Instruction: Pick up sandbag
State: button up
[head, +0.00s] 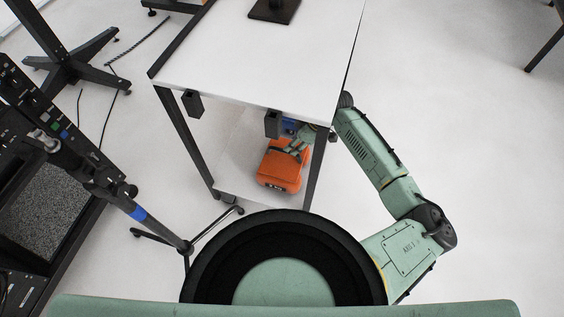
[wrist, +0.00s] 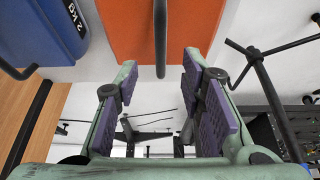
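An orange sandbag (head: 279,170) sits on the lower shelf of the white table. In the wrist view the orange sandbag (wrist: 125,32) fills the top middle, and its dark handle (wrist: 160,45) hangs down to between my fingertips. My gripper (wrist: 160,70) is open, with purple-padded fingers either side of the handle's end; contact cannot be told. In the head view my gripper (head: 297,147) is over the far upper part of the sandbag, partly hidden by the table. A blue bag marked with a 2 and KG (wrist: 48,35) is beside the orange one.
The white tabletop (head: 250,60) and its black legs (head: 316,170) frame the shelf closely around my arm. A black base (head: 273,10) stands on top. Stands and a black equipment rack (head: 50,190) are at left.

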aim_at(284, 160)
jog(key=x, duration=0.8)
jog(key=shift+w+a+p, duration=0.1)
jog(key=shift+a+p, duration=0.2)
jog(key=shift+p, duration=0.05)
jog(key=shift+c, duration=0.3)
grip_shut()
jog(key=shift+w+r, duration=0.1)
jog(key=shift+r, duration=0.1)
